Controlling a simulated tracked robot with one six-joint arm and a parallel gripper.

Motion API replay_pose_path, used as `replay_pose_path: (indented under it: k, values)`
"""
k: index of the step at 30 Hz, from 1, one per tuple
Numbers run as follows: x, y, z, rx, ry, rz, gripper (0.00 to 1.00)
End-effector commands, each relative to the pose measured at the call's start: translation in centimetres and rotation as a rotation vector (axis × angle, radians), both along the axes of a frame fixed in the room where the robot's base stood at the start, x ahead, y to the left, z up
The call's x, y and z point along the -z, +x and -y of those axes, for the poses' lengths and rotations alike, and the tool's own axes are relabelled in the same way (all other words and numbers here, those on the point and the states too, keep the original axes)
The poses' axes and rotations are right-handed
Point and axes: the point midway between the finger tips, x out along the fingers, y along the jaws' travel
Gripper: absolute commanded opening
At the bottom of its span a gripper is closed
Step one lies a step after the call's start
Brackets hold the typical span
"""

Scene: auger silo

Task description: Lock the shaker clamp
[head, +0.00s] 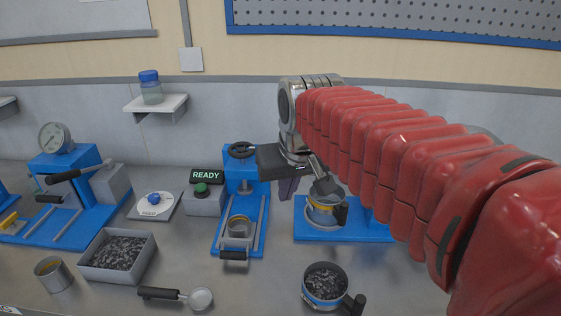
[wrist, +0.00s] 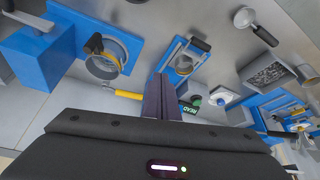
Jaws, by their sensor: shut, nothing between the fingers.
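The shaker appears to be the blue-based unit (head: 370,232) right of centre, partly hidden by my arm. A round sieve cup (head: 325,215) with a blue and yellow band and a black handle sits on it. The wrist view shows the cup (wrist: 104,62) at upper left on its blue base (wrist: 135,20). A yellow-gripped lever (wrist: 128,94), apparently the clamp lever, sticks out beside the cup towards my fingers. My gripper (head: 288,188) is shut and empty, left of the cup. Its purple fingers (wrist: 160,96) appear close to the lever's end; contact cannot be told.
A blue press (head: 243,185) with a black handwheel stands left of my gripper, with a green-button READY box (head: 203,198) beside it. A filled cup (head: 325,285), a scoop (head: 180,296) and a grey tray (head: 118,255) lie in front.

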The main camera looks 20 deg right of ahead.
Motion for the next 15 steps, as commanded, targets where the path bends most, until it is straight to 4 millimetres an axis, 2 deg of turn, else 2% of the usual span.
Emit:
replay_pose_path:
  k: [1,7,15]
  values:
    - [-0.3,1.4,0.4,0.007,0.0,-0.006,0.0]
    - [-1.4,6.5,1.8,0.032,0.002,-0.023,0.0]
    - [-1.5,13.3,4.0,0.064,0.005,-0.047,0.0]
